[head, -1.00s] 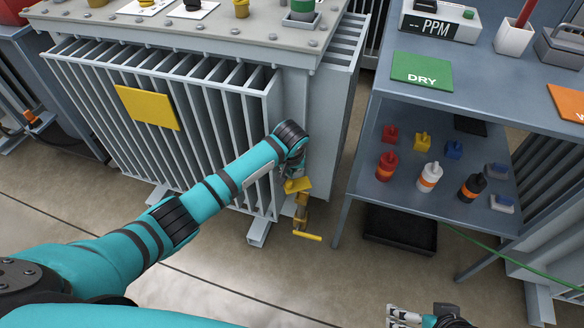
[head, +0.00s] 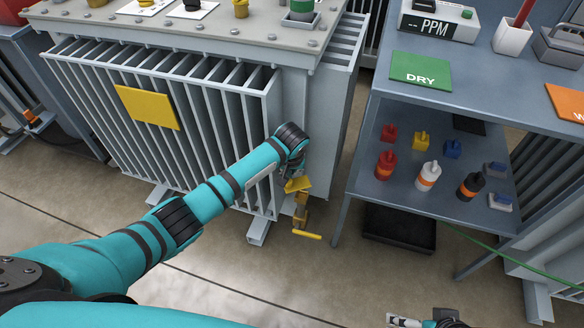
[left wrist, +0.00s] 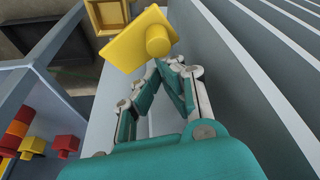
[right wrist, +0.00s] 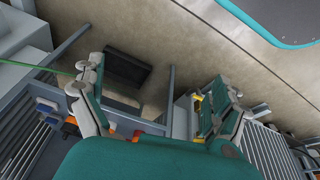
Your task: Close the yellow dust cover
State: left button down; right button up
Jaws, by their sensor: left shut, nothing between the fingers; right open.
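The yellow dust cover (head: 298,185) is a flat plate at the transformer's lower right corner, above a yellow valve (head: 301,206) with a yellow lever (head: 307,234). In the left wrist view the cover (left wrist: 122,46) appears tilted, with a round knob (left wrist: 158,40) on its near side. A square yellow opening (left wrist: 108,14) shows beyond it. My left gripper (left wrist: 168,64) is shut and empty, its fingertips close beside the knob; I cannot tell whether they touch. My right gripper (right wrist: 155,85) is open and empty, and only partly in the head view at the bottom edge.
The finned grey transformer (head: 70,68) stands close beside my left arm. To the right is a blue-grey bench (head: 465,85) with bottles and small coloured parts on its lower shelf. A black tray (head: 400,228) lies on the floor below it.

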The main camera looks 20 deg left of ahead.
aim_at(292, 183)
pick_arm(q)
jog(key=shift+s+p, duration=0.1)
jog(key=shift+p, duration=0.2)
pick_arm(e)
jog(key=shift+r, duration=0.35)
pick_arm(q)
jog(key=shift+s+d+n+p, duration=0.1)
jog(key=shift+s+n+p, duration=0.1)
jog(key=shift+n+p, duration=0.6)
jog(key=n+p, duration=0.1)
jog(key=y+p, duration=0.1)
jog(key=shift+s+d+r+n+p, duration=0.1)
jog(key=shift+s+n+p, duration=0.25)
jog(key=shift+s+n, duration=0.05)
jog(key=n+p, duration=0.1)
jog(key=n, duration=0.1)
jog(key=s+d+n+g+y+p, duration=0.1)
jog(key=n, duration=0.1)
jog(key=shift+s, duration=0.2)
jog(key=shift+s+d+n+g, duration=0.1)
jog(key=shift+s+n+g, duration=0.15)
jog(key=shift+n, duration=0.55)
jog(key=shift+s+d+p, duration=0.1)
jog(key=shift+d+p, duration=0.05)
jog(key=shift+p, duration=0.25)
pick_arm(e)
notch_tip(292, 183, down, 19)
jog(key=s+g, duration=0.1)
jog(key=shift+s, duration=0.2)
jog(key=shift+f, duration=0.15)
